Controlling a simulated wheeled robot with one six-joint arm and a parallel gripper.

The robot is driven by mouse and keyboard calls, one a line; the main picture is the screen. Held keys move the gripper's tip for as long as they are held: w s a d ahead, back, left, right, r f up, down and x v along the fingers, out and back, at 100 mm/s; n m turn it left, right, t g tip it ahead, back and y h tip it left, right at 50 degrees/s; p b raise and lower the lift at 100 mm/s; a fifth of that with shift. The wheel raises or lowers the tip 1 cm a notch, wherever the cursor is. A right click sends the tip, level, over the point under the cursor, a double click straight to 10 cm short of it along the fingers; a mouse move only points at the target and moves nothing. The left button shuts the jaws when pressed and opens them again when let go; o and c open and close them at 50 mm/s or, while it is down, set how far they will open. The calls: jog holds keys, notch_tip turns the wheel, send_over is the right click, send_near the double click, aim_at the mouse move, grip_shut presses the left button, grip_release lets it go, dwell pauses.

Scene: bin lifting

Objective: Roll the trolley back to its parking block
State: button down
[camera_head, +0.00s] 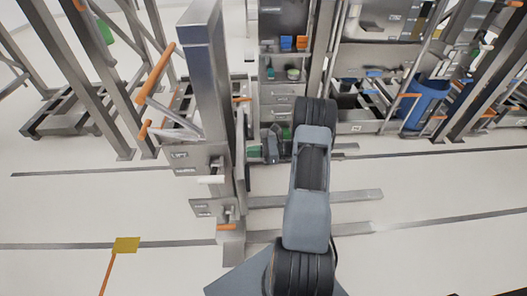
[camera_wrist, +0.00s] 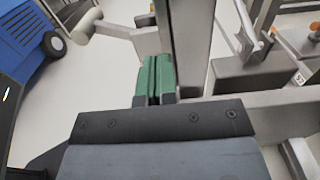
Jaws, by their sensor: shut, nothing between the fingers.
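My gripper is shut and empty, its two green fingertips (camera_wrist: 156,78) pressed together in the wrist view. In the head view my arm reaches away from me, and the gripper (camera_head: 270,148) is small and partly hidden beside the lift post. In the wrist view a grey post stands just beyond the fingertips; I cannot tell whether they touch it. A low dark grey frame (camera_head: 62,114) on the floor at the far left may be the trolley, but I cannot tell for certain. I cannot pick out the parking block with certainty.
A grey lift post (camera_head: 206,80) with orange handles stands just left of my arm. A blue bin (camera_head: 427,101) is at the right, among metal frames. A yellow plate (camera_head: 126,245) is at the lower left. The pale floor at lower right is open.

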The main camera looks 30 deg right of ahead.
jog(key=x, duration=0.6)
jog(key=shift+w+a, duration=0.15)
jog(key=shift+a, duration=0.05)
